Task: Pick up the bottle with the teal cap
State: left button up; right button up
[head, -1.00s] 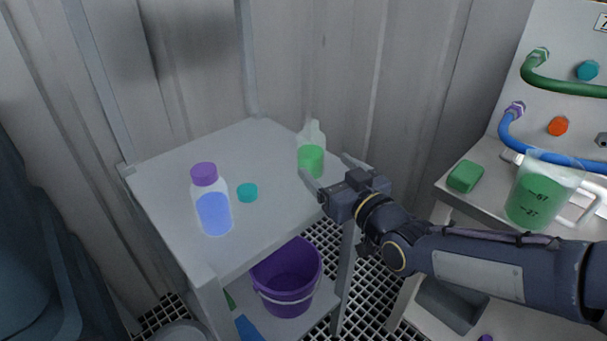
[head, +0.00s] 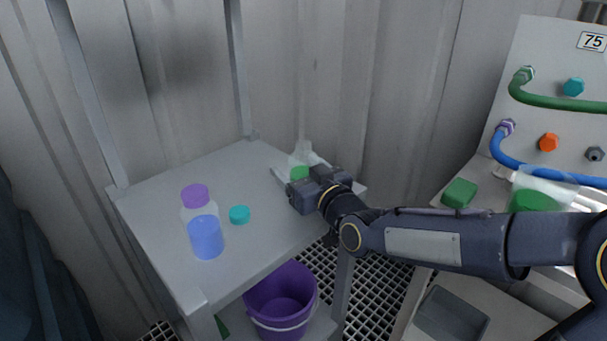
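A clear bottle (head: 302,158) with green liquid stands near the back right of the grey table. It shows no cap. A teal cap (head: 239,215) lies alone on the table, left of and nearer than that bottle. My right gripper (head: 299,167) is at the clear bottle, its fingers spread, one on each side. The gripper body hides the bottle's lower part. I cannot tell whether the fingers touch it. A second bottle with a purple cap (head: 195,196) and blue liquid stands at the left of the table. My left gripper is out of view.
The grey table (head: 165,205) stands against a ribbed wall. A purple bucket (head: 281,296) is on its lower shelf. At the right, a green block (head: 460,193) and a jug of green liquid (head: 536,198) stand by a panel with hoses (head: 560,102).

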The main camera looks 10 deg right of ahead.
jog(key=c, duration=1.1)
jog(key=shift+s+d+r, duration=0.15)
jog(key=shift+s+r, duration=0.15)
jog(key=shift+r, duration=0.1)
jog(key=s+d+r+p, duration=0.3)
jog(key=s+r, duration=0.4)
jog(key=s, duration=0.5)
jog(key=shift+s+d+p, duration=0.3)
jog(key=shift+d+p, duration=0.1)
jog(key=shift+d, duration=0.45)
jog(key=shift+r, duration=0.1)
